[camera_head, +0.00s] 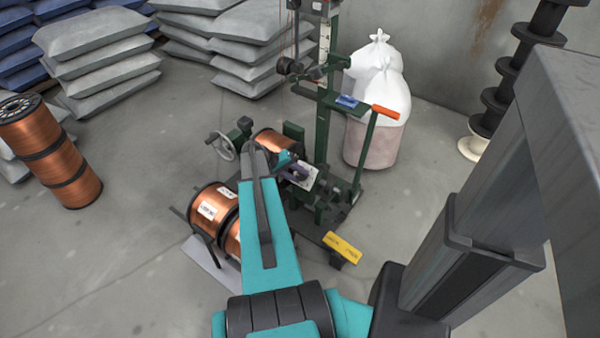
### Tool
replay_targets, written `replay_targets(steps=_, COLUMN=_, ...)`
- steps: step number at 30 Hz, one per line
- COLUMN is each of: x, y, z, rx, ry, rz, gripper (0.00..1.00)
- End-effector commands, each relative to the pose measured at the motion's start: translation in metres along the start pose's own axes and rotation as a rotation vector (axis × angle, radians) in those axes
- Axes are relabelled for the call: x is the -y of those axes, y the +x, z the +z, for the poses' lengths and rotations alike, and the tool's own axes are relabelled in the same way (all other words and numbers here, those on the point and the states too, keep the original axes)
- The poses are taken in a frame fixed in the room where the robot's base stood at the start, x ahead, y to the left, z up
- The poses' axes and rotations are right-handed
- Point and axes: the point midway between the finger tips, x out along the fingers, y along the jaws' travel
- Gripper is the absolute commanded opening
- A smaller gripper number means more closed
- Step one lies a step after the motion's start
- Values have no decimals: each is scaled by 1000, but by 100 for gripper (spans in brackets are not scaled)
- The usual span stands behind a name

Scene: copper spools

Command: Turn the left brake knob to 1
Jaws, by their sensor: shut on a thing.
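My teal and dark arm reaches from the bottom up to a green winding machine (323,120). My gripper (290,170) is at its end, low on the machine, beside a pale plate (309,180) with small dark marks. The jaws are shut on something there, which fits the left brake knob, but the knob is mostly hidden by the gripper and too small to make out. Its pointer and the number it stands at cannot be read. Just behind the gripper a copper spool (270,138) sits in the machine.
Copper spools (208,205) lie in front of the machine, left of my arm. A handwheel (222,146) sticks out left. Stacked spools (50,150), grey sacks (95,50) and white bags (380,90) stand around.

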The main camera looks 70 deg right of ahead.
Motion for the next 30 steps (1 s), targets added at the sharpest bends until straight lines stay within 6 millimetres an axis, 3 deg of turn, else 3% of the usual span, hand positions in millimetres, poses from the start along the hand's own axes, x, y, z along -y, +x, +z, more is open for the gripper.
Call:
replay_targets(steps=10, x=-7, y=3, z=5, rx=16, ry=1, rz=15, gripper=13)
replay_targets(steps=11, x=-7, y=3, z=5, rx=16, ry=1, rz=15, gripper=41)
replay_targets(steps=13, x=-6, y=3, z=5, rx=16, ry=1, rz=15, gripper=52)
replay_targets(steps=25, x=-3, y=-2, z=2, rx=9, ry=-1, rz=9, gripper=53)
replay_targets(steps=30, x=-3, y=-13, z=2, rx=9, ry=-1, rz=8, gripper=53)
